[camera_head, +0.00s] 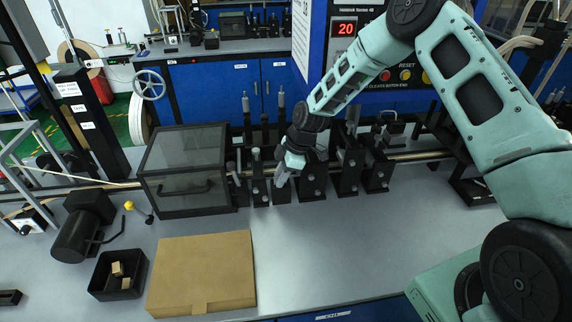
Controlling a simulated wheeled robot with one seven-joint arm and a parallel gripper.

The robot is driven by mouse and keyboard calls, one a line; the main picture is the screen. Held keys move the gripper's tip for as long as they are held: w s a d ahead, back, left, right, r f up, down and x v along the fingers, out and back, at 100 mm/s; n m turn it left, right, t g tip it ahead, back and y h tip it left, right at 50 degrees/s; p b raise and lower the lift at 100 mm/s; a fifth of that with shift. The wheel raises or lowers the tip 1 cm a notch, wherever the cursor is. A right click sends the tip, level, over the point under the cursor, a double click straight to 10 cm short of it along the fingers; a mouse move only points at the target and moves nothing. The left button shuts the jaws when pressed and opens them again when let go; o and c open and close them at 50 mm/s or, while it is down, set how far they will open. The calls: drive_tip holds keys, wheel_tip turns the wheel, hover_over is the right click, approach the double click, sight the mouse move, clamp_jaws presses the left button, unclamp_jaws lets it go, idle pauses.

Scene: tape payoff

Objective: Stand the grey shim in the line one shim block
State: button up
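My gripper (283,174) points down at the row of black fixtures behind the bench's middle. A light grey piece shows at its tip; I cannot tell whether it is the fingers or a grey shim held in them. The gripper is small and seen from behind my arm, so its opening is unclear. Several upright black blocks (312,182) stand in the row, some with grey cylinders on top. I cannot tell which is the line one shim block. No separate grey shim can be made out on the bench.
A black box with clear panels (187,196) stands left of the row. A brown cardboard piece (202,270) lies in front, beside a black tray (139,291) with small tan blocks. A black motor-like unit (82,230) stands left. The bench (330,245) is clear at front right of the cardboard.

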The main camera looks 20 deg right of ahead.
drive_tip(key=b+v, duration=0.4)
drive_tip(key=v, duration=1.3)
drive_tip(key=shift+r, duration=0.1)
drive_tip(key=s+a+r+m+g+h+b, duration=0.1)
drive_tip(key=s+a+r+m+h, duration=0.1)
drive_tip(key=s+a, duration=1)
drive_tip(key=s+m+h+b, duration=0.1)
drive_tip(key=s+m, duration=0.5)
drive_tip(key=s, duration=1.8)
drive_tip(key=shift+a+h, duration=0.4)
drive_tip(key=shift+a, duration=0.05)
drive_tip(key=shift+w+r, duration=0.1)
